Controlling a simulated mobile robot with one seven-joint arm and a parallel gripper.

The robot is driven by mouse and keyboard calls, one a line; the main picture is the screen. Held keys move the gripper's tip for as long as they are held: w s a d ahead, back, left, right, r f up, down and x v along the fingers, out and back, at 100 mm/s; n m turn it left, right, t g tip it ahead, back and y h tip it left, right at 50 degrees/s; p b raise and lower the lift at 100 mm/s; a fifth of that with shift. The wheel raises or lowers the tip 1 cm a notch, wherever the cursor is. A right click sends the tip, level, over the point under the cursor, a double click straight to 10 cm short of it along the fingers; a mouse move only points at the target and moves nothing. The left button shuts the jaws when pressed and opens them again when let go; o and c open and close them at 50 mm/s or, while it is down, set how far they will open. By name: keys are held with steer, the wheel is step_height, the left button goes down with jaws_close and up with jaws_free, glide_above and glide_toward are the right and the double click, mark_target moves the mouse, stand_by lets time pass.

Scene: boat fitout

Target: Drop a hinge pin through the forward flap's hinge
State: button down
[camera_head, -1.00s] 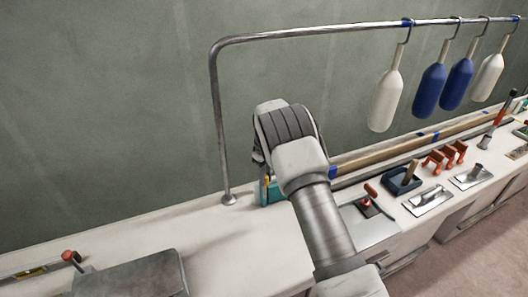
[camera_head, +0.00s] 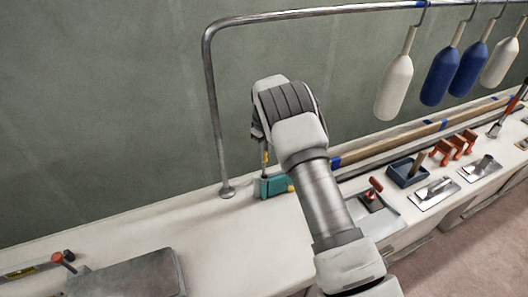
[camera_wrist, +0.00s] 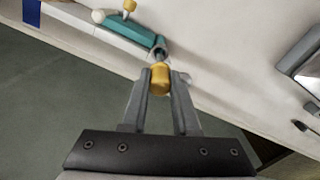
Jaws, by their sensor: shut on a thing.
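My gripper (camera_wrist: 159,78) is shut on a yellow-headed pin (camera_wrist: 160,80), with the yellow head between its fingertips. In the head view the gripper mostly hides behind my wrist, and a bit of the yellow pin (camera_head: 265,157) shows below it. A teal block (camera_head: 277,186) stands on the white bench top under the gripper. In the wrist view the teal block (camera_wrist: 125,33) carries another yellow-headed pin (camera_wrist: 130,6). I cannot tell whether the held pin's tip is clear of the block. I cannot make out the forward flap's hinge for sure.
A metal rail (camera_head: 214,110) rises from the bench left of the block, with white and blue fenders (camera_head: 395,86) hanging at right. Trowels (camera_head: 433,191), orange clamps (camera_head: 446,152) and a wooden pole lie at right. A grey plate (camera_head: 130,278) lies at lower left. Bench between is clear.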

mark_target(264, 174)
steer(key=shift+f+b, duration=0.35)
steer(key=shift+f, duration=1.15)
steer(key=shift+f+b, duration=2.05)
steer(key=shift+f, duration=0.55)
steer(key=c, duration=0.6)
jaws_free()
